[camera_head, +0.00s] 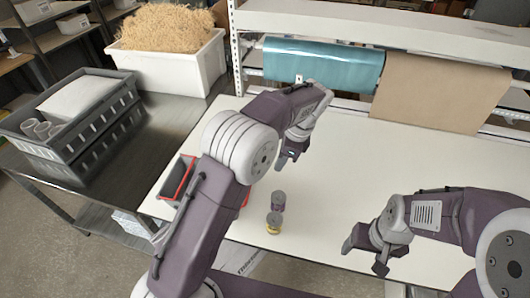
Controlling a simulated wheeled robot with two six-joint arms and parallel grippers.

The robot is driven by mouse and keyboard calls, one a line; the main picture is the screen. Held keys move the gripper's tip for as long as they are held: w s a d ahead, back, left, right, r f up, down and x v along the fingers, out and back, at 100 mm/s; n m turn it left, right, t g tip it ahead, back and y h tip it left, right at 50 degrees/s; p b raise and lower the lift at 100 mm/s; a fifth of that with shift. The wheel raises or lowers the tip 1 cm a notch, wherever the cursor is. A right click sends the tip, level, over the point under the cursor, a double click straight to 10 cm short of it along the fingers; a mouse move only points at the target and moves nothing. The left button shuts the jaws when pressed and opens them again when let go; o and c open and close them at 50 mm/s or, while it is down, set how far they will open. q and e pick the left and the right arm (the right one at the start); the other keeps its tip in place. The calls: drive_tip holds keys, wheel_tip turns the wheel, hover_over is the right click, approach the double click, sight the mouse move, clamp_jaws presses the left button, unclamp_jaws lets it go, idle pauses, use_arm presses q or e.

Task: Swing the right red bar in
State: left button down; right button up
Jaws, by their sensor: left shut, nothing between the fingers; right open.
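A dark grey crate (175,178) with red edging stands on the white table at the left, mostly hidden behind my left arm. A small red piece (246,194) shows just right of that arm and may be the right red bar; its position in or out cannot be told. My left gripper (289,156) is shut and empty over the table, beyond and right of the crate. My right gripper (364,257) is open and empty near the table's front edge, well right of the crate.
Blue (325,65) and brown paper rolls (440,92) hang behind. A grey basket (75,118) and white bin (165,70) stand left.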

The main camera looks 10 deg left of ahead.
use_arm(q)
drive_tip(key=s+a+f+p, duration=0.2)
drive_tip(key=a+f+p, duration=0.1)
drive_tip(key=a+f, duration=0.3)
drive_tip(key=shift+s+f+p, duration=0.15)
drive_tip(key=shift+f+p, duration=0.15)
drive_tip(key=shift+f, duration=0.05)
use_arm(e)
drive_tip(key=r, duration=0.1)
drive_tip(key=s+r, duration=0.2)
drive_tip(key=r, duration=0.1)
use_arm(q)
drive_tip(key=shift+r, duration=0.1)
use_arm(e)
drive_tip(key=shift+w+r, duration=0.1)
drive_tip(key=shift+r, duration=0.05)
